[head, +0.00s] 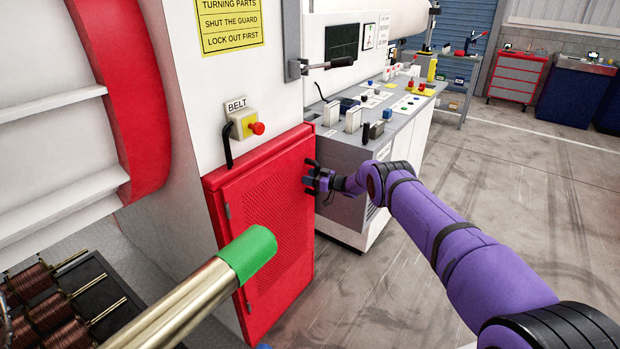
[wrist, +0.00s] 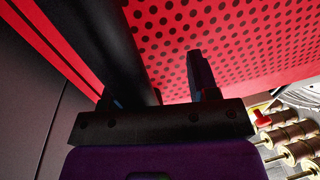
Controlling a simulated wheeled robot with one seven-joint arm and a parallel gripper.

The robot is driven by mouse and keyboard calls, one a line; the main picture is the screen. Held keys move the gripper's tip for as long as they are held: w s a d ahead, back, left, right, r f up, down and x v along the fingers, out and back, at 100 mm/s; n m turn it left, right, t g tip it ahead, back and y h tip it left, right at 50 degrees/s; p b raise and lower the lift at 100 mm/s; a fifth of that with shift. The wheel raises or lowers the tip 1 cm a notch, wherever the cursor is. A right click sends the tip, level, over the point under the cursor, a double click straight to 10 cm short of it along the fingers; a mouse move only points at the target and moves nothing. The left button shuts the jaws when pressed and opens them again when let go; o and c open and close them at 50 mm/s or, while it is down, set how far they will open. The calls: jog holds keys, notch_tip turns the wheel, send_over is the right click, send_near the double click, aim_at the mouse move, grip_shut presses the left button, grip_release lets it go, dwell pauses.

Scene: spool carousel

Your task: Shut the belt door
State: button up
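The belt door (head: 268,215) is a red panel with a perforated middle, below the yellow BELT switch box (head: 243,124). Its hinges show on its left side. It looks close to its frame, but I cannot tell whether it is fully shut. My gripper (head: 309,178) is at the door's right edge, at upper-middle height. In the wrist view the perforated red door (wrist: 240,40) fills the space beyond my gripper (wrist: 178,88). The fingers stand apart with red showing between them. A thick dark bar runs by the left finger; I cannot tell whether it is a handle. Contact is unclear.
A grey control console (head: 345,150) stands just right of the door. A brass tube with a green end (head: 250,253) crosses in front of the door's lower left. Copper spools (head: 40,310) are at lower left. The floor (head: 375,300) in front is clear.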

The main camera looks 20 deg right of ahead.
jog(key=shift+d, duration=0.15)
jog(key=shift+s+d, duration=0.25)
jog(key=shift+d, duration=0.25)
jog(key=v, duration=0.9)
jog(key=shift+s+d, duration=0.15)
jog(key=shift+s, duration=0.1)
